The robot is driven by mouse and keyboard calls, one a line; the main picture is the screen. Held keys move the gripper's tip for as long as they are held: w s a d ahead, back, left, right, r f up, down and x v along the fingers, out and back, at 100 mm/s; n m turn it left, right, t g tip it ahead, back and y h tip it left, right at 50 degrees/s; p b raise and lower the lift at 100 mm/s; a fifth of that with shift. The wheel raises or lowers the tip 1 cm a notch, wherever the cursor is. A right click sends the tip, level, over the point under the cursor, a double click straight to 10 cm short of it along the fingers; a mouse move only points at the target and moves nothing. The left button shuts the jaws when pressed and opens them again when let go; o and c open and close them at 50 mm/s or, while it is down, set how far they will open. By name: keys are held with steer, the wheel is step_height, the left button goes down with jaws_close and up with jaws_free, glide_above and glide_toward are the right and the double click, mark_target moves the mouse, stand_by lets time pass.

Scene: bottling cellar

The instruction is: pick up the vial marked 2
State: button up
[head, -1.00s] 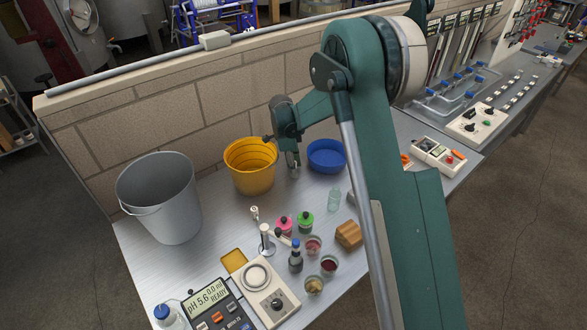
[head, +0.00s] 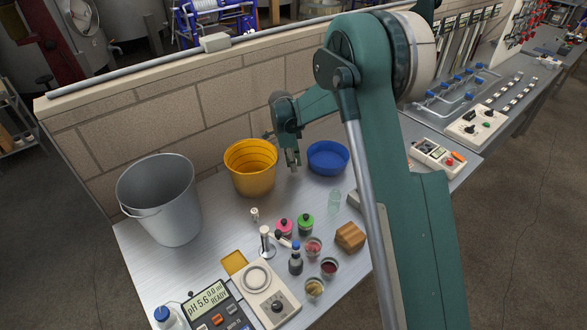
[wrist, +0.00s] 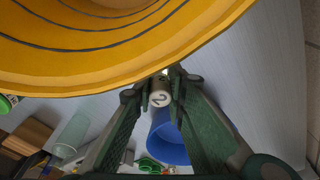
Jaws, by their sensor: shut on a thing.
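The vial marked 2 (wrist: 159,98) is a small pale cylinder with a dark 2 on its side. In the wrist view it sits between my two fingertips, and my gripper (wrist: 160,90) is shut on it. In the head view my gripper (head: 293,160) hangs between the yellow bucket and the blue bowl; the vial is too small to make out there. In the wrist view the bucket's rim is very close to the fingertips; I cannot tell whether they touch.
The yellow bucket (head: 251,176) is left of my gripper and the blue bowl (head: 328,157) is right. A clear glass (head: 335,202), a wooden block (head: 350,236) and pink and green jars (head: 306,223) stand nearer. A grey bucket (head: 160,200) is at the left.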

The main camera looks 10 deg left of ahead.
step_height(320, 180, up, 8)
steer(key=shift+f+p, duration=0.25)
steer(key=shift+p, duration=0.05)
steer(key=shift+r, duration=0.1)
stand_by(0.6)
